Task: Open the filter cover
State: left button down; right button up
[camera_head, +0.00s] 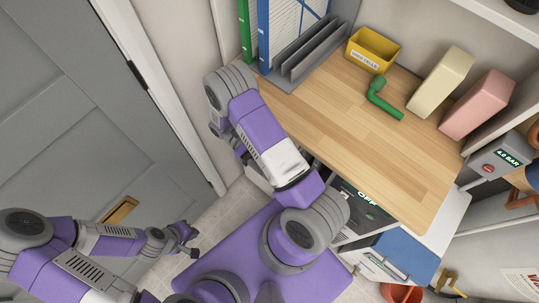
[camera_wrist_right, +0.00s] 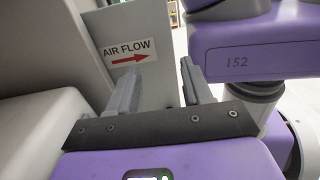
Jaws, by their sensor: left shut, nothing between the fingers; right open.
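A grey panel (camera_wrist_right: 160,28) with an "AIR FLOW" label and a red right-pointing arrow stands ahead in the right wrist view. I cannot tell whether it is the filter cover or a part beside it. My right gripper (camera_wrist_right: 160,92) is open. Its left finger overlaps the panel's lower part in the picture, and its right finger is by the panel's right edge. Contact cannot be told. In the head view the right gripper is hidden behind its own arm. My left gripper (camera_head: 187,241) is shut and empty, low near the grey door.
A wooden desktop (camera_head: 345,140) carries a yellow bin (camera_head: 371,50), a green handle-shaped piece (camera_head: 383,100), and cream (camera_head: 442,82) and pink (camera_head: 477,105) blocks. Below it is a dark unit (camera_head: 362,205) reading "OFF". A grey door (camera_head: 75,120) is at the left.

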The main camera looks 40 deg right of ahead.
jog(key=shift+r, duration=0.3)
